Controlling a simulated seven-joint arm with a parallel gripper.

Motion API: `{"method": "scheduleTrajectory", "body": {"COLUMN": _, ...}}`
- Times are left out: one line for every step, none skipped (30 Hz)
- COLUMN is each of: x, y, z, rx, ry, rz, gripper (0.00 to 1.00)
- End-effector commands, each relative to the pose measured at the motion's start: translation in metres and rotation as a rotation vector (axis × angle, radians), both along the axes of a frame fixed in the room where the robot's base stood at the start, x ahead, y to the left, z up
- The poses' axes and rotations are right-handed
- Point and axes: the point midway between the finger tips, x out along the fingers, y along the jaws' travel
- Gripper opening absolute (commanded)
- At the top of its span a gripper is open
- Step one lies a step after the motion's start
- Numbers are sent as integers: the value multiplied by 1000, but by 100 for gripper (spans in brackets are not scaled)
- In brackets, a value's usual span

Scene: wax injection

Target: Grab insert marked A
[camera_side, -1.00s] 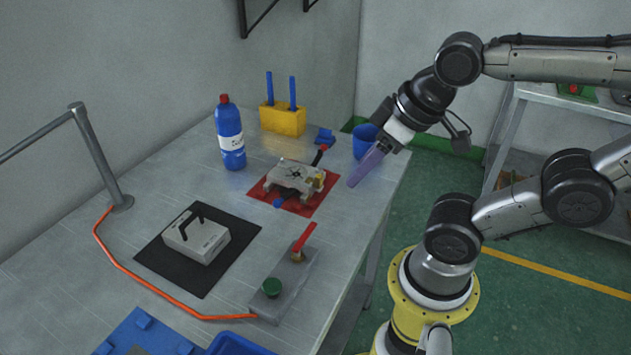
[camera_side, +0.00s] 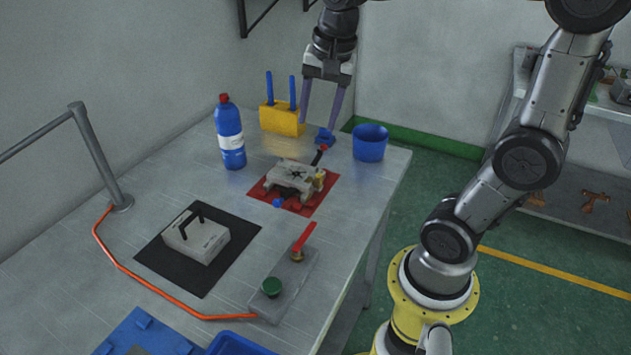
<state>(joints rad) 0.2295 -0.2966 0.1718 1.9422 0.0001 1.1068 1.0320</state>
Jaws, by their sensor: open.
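My gripper (camera_side: 316,124) is open, pointing down with its two purple fingers apart and nothing visible between them. A yellow block (camera_side: 282,121) holding two upright blue rods (camera_side: 269,87) stands just left of the fingers. No letter A is readable on any part, so I cannot tell which is the marked insert.
A blue-capless cup (camera_side: 369,146) stands right of the gripper and a blue bottle (camera_side: 230,138) stands left. A white handled block (camera_side: 196,238) sits on a black mat (camera_side: 203,279).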

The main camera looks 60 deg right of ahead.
Motion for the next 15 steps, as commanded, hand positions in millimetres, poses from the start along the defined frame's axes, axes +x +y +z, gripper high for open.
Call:
{"method": "scheduleTrajectory", "body": {"x": 13, "y": -16, "z": -10, "rx": 19, "ry": 44, "rz": -84, "gripper": 54}}
{"method": "scheduleTrajectory", "body": {"x": 20, "y": -24, "z": -15, "rx": 29, "ry": 63, "rz": -127, "gripper": 54}}
{"method": "scheduleTrajectory", "body": {"x": 27, "y": -35, "z": -22, "rx": 40, "ry": 88, "rz": -174, "gripper": 54}}
{"method": "scheduleTrajectory", "body": {"x": 31, "y": -42, "z": -28, "rx": 46, "ry": 106, "rz": -199, "gripper": 54}}
{"method": "scheduleTrajectory", "body": {"x": 34, "y": -49, "z": -33, "rx": 52, "ry": 122, "rz": -218, "gripper": 54}}
{"method": "scheduleTrajectory", "body": {"x": 37, "y": -57, "z": -41, "rx": 58, "ry": 142, "rz": -237, "gripper": 54}}
{"method": "scheduleTrajectory", "body": {"x": 39, "y": -62, "z": -46, "rx": 63, "ry": 154, "rz": -249, "gripper": 54}}
{"method": "scheduleTrajectory", "body": {"x": 40, "y": -67, "z": -51, "rx": 67, "ry": 167, "rz": -260, "gripper": 54}}
{"method": "scheduleTrajectory", "body": {"x": 40, "y": -72, "z": -57, "rx": 72, "ry": 182, "rz": -272, "gripper": 54}}
{"method": "scheduleTrajectory", "body": {"x": 39, "y": -74, "z": -61, "rx": 75, "ry": 193, "rz": -280, "gripper": 54}}
{"method": "scheduleTrajectory", "body": {"x": 38, "y": -77, "z": -63, "rx": 79, "ry": 199, "rz": -287, "gripper": 54}}
{"method": "scheduleTrajectory", "body": {"x": 37, "y": -79, "z": -67, "rx": 82, "ry": 207, "rz": -293, "gripper": 54}}
{"method": "scheduleTrajectory", "body": {"x": 36, "y": -80, "z": -69, "rx": 82, "ry": 206, "rz": -297, "gripper": 54}}
{"method": "scheduleTrajectory", "body": {"x": 36, "y": -81, "z": -71, "rx": 82, "ry": 207, "rz": -298, "gripper": 54}}
{"method": "scheduleTrajectory", "body": {"x": 36, "y": -81, "z": -76, "rx": 82, "ry": 207, "rz": -299, "gripper": 54}}
